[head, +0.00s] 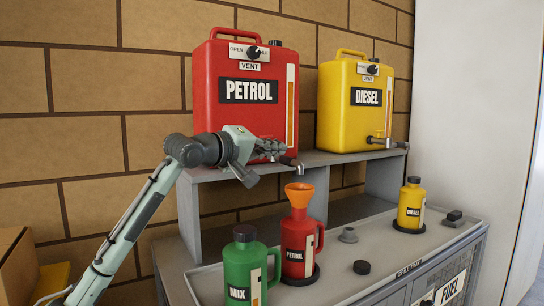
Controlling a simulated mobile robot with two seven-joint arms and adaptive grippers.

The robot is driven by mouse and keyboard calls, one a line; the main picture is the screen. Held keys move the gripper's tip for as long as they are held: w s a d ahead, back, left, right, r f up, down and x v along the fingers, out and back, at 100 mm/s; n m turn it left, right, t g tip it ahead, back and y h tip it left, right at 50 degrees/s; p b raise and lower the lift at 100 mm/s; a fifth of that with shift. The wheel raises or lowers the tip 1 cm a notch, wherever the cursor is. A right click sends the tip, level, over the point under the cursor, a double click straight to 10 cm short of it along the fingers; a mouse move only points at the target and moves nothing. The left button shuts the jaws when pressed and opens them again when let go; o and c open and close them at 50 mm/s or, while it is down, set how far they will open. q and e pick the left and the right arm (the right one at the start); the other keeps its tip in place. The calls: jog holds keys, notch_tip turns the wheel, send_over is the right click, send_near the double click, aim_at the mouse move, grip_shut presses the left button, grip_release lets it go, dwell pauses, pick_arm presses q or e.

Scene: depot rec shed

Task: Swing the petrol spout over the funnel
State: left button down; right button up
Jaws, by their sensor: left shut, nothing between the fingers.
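The red petrol can (235,112) stands on the raised shelf in the head view. The funnel sits in the neck of the red petrol jug (296,244) below. My left gripper (272,149) is shut and empty in front of the can's lower part, right beside the spout. It hides the spout's base, and I cannot tell whether the fingers touch it. My right gripper is not in view.
A yellow diesel can (346,108) with its own spout (388,142) stands right on the shelf (330,160). A green mix jug (243,270) stands front left of the petrol jug. A small yellow diesel bottle (410,207) and dark caps (362,267) are on the tray.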

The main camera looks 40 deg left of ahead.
pick_arm(q)
jog(key=s+d, duration=0.3)
jog(key=d, duration=0.3)
jog(key=shift+s+r, duration=0.2)
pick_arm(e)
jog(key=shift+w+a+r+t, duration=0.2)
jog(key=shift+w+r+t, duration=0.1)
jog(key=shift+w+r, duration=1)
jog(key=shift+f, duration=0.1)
